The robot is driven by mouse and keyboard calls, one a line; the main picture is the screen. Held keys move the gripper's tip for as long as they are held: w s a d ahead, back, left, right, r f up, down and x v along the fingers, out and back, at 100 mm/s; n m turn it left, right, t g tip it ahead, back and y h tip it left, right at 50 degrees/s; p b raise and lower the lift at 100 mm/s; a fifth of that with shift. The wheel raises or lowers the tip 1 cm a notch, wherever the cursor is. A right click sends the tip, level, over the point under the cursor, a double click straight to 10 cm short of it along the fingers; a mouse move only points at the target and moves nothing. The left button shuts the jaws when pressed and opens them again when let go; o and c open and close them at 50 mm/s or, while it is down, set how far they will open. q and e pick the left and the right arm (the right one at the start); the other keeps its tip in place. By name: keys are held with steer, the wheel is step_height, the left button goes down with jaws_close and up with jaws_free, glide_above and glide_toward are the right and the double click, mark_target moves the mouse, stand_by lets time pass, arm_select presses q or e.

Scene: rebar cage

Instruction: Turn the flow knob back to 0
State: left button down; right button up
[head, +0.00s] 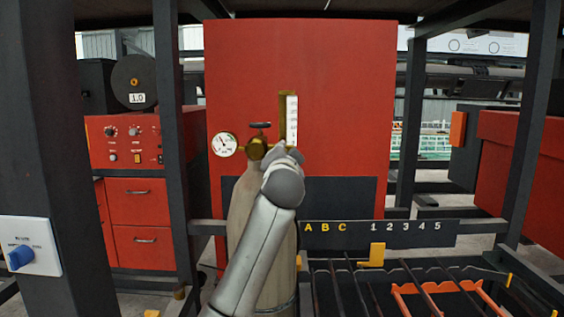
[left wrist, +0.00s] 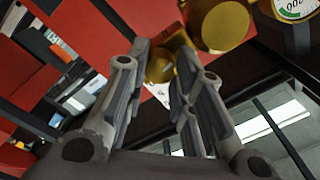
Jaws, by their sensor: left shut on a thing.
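The gas cylinder (head: 240,205) stands upright before the red panel, with a brass regulator (head: 258,148) on top. A round white gauge (head: 224,145) is on the regulator's left and a flow tube with a white scale (head: 291,122) on its right. My left gripper (head: 288,153) is at the foot of the flow tube, and its wrist hides the flow knob in the head view. In the left wrist view the brass flow knob (left wrist: 160,67) is between the fingers of my left gripper (left wrist: 163,58), which are shut on it. The knob's setting cannot be read. My right gripper is not in view.
A dark rail with letters and numbers (head: 440,235) runs right of the cylinder, above dark bars and an orange frame (head: 430,289). A dark post with a blue switch (head: 20,257) stands at left. A red cabinet (head: 138,200) is behind it.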

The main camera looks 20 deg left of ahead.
arm_select(q)
steer(key=shift+f+n+b, duration=0.15)
steer(key=shift+n+b, duration=0.4)
steer(key=shift+n, duration=3.15)
steer(key=c, duration=1.2)
jaws_free()
steer(key=v, duration=1.2)
steer(key=shift+d, duration=0.15)
